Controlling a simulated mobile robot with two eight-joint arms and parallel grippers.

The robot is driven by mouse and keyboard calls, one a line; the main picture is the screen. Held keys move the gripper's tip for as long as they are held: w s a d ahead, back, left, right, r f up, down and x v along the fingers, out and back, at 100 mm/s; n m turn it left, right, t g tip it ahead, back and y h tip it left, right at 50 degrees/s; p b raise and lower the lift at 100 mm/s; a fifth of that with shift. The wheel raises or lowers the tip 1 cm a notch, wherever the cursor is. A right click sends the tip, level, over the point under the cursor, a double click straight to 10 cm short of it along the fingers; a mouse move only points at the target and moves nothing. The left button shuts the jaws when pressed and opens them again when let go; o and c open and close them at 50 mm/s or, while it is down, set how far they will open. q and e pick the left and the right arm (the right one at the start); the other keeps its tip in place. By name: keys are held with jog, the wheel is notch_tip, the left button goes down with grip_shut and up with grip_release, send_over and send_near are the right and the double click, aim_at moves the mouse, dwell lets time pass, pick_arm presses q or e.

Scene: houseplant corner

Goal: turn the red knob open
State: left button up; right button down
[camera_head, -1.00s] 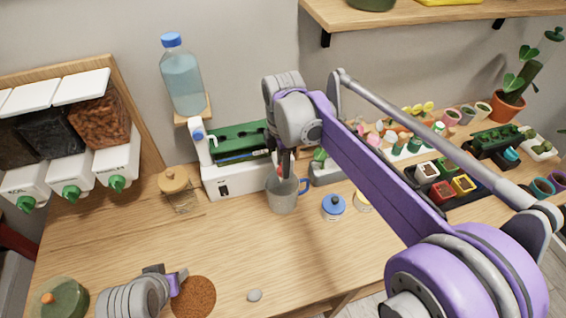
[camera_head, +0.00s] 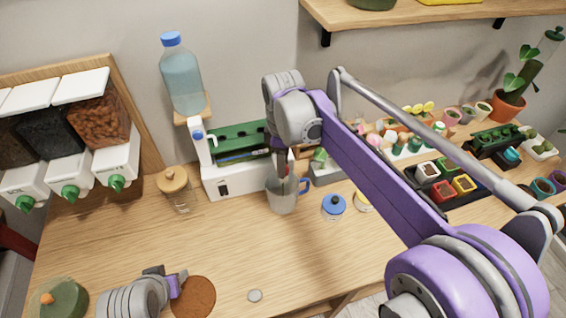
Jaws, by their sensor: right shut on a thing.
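My right gripper (camera_head: 281,172) points down at the right end of a white machine (camera_head: 232,183) with a green top. It is shut at the place where the red knob is, just above a grey cup (camera_head: 282,197) with a blue handle. The red knob itself is hidden behind the fingers and wrist now.
Dispensers with green knobs (camera_head: 117,182) are at left.

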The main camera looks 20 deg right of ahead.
jog(key=m, duration=1.2)
dwell(0.6)
jog(key=shift+c, duration=2.3)
grip_release()
jog(key=shift+r, duration=0.1)
notch_tip(320, 180, up, 11)
jog(key=shift+f, duration=0.2)
